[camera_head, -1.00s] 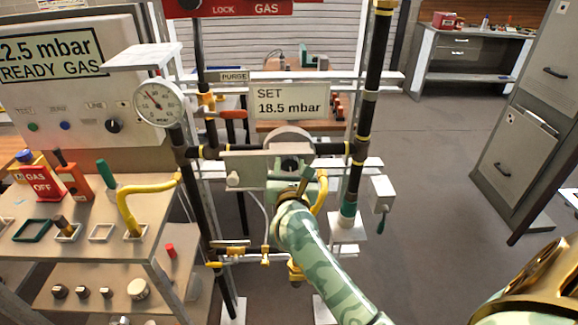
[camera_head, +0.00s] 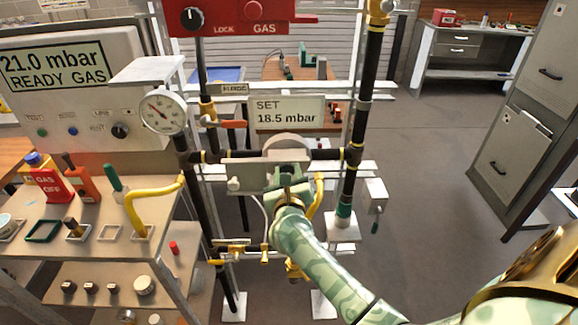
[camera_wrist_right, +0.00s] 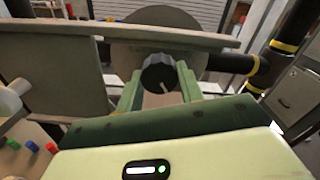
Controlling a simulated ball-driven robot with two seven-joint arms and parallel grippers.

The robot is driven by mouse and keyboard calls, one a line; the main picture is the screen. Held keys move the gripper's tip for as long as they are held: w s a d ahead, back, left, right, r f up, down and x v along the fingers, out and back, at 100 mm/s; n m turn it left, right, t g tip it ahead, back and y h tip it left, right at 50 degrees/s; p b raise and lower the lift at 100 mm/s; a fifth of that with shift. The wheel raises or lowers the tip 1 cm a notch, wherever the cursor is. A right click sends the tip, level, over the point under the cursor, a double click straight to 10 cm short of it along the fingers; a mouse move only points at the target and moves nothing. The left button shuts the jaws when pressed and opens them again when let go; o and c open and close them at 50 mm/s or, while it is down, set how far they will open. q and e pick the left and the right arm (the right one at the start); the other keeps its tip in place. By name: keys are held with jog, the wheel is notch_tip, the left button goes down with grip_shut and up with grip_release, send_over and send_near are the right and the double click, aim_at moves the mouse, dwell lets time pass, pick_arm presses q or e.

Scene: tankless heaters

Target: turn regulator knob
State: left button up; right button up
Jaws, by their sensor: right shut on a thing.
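The regulator knob (camera_wrist_right: 158,74) is black and ribbed with a white mark. In the right wrist view it sits between the two green fingers of my right gripper (camera_wrist_right: 160,88), which is shut on it. In the head view my right gripper (camera_head: 286,183) reaches the regulator (camera_head: 287,150) on the black pipe, and my arm hides the knob. A display reads 21.0 mbar READY GAS (camera_head: 55,66). A sign above the regulator reads SET 18.5 mbar (camera_head: 287,112). A round dial gauge (camera_head: 160,112) stands left of the regulator. My left gripper is not in view.
A grey shelf cart (camera_head: 110,240) with tools and a yellow bent pipe (camera_head: 140,205) stands at the left. Black pipes (camera_head: 365,90) frame the regulator. A red LOCK GAS panel (camera_head: 245,18) hangs above. Open floor (camera_head: 440,150) lies at the right.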

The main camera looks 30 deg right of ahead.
jog(key=n+p, duration=0.2)
jog(key=n, duration=0.1)
jog(key=shift+r+p, duration=0.2)
jog(key=shift+p, duration=0.1)
jog(key=shift+f+n+p, duration=0.1)
jog(key=shift+n+p, duration=0.5)
jog(key=shift+n, duration=0.2)
jog(key=o, duration=1)
jog(key=shift+f, duration=0.1)
